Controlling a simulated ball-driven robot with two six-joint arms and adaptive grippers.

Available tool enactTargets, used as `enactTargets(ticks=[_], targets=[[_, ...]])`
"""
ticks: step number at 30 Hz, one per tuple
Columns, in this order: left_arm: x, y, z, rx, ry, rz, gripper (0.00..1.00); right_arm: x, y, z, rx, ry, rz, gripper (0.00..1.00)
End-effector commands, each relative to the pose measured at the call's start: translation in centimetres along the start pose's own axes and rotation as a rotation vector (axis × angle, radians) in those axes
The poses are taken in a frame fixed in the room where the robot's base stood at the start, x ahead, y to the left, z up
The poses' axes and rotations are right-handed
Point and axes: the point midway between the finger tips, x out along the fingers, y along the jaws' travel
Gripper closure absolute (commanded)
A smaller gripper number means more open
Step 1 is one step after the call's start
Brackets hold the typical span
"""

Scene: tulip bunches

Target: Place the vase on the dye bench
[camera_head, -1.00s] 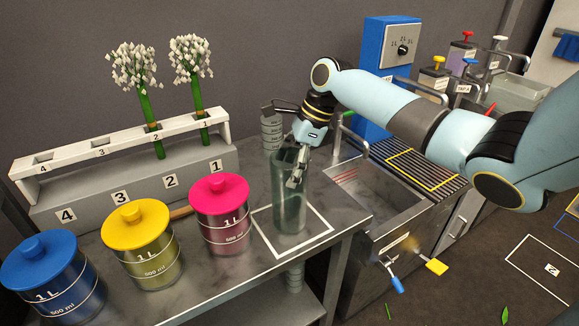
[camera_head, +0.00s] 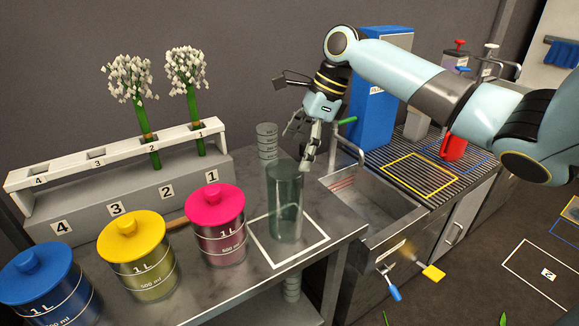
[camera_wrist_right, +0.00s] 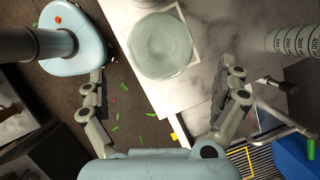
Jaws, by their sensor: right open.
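The vase (camera_head: 285,205), a clear greenish glass cylinder, stands upright on the grey bench (camera_head: 338,222), inside a white square outline (camera_head: 262,258). It also shows from above in the right wrist view (camera_wrist_right: 160,46), with its round mouth toward the camera. My right gripper (camera_head: 299,146) is open and empty, just above and behind the vase's rim. In the right wrist view its fingers (camera_wrist_right: 162,68) are spread wide to either side, apart from the vase. My left gripper is not in view.
Pink (camera_head: 216,225), yellow (camera_head: 138,255) and blue (camera_head: 48,285) lidded jars stand left of the vase. A rack (camera_head: 120,150) holds two white flower bunches behind them. A graduated cylinder (camera_head: 266,142) stands close behind the vase. A sink (camera_head: 370,200) lies to the right.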

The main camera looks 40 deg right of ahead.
Motion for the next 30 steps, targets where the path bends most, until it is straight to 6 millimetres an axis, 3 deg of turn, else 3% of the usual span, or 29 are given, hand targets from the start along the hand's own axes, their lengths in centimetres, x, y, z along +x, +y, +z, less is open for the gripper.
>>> enactTargets(ticks=[3, 9, 26, 30], targets=[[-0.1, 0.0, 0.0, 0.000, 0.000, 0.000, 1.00, -2.2, -0.1, -0.1, -0.002, 0.002, -0.003, 0.00], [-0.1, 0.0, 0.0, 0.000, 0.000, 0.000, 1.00, -3.8, 0.0, 0.0, 0.000, 0.000, 0.001, 0.00], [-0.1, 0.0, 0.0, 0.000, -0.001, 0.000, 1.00, -3.9, 0.0, 0.0, 0.001, -0.001, 0.001, 0.00], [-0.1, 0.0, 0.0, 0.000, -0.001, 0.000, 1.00, -2.6, 1.2, -0.1, -0.085, 0.015, 0.005, 0.00]])
